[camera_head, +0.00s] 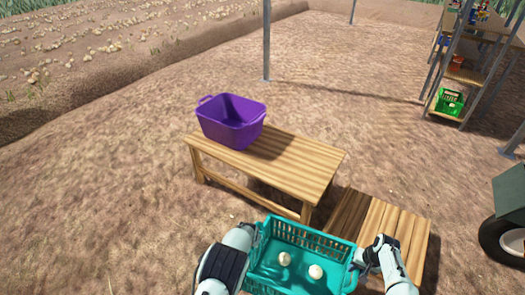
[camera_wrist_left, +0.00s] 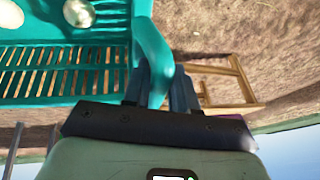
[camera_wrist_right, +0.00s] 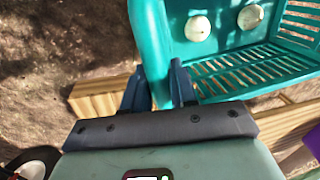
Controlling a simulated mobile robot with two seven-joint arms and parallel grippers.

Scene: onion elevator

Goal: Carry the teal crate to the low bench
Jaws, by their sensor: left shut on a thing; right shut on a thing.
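The teal crate (camera_head: 290,232) is at the bottom of the head view, held level between my two grippers, with two pale onions (camera_head: 316,271) in it. My left gripper (camera_wrist_left: 160,88) is shut on one end of the crate's rim. My right gripper (camera_wrist_right: 160,85) is shut on the opposite end. A low wooden bench (camera_head: 408,225) lies just beyond the crate at the right. A longer, taller-looking wooden bench (camera_head: 290,160) stands farther off to the left. Which one the task means by the low bench is not marked. The crate hides the near part of the low one.
A purple tub (camera_head: 231,120) stands on the longer bench's left end. A metal post (camera_head: 266,45) rises behind it. Shelving with a green crate (camera_head: 449,102) stands at the far right. A dark wheeled thing (camera_head: 508,215) is at the right edge. Bare soil lies left of the benches.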

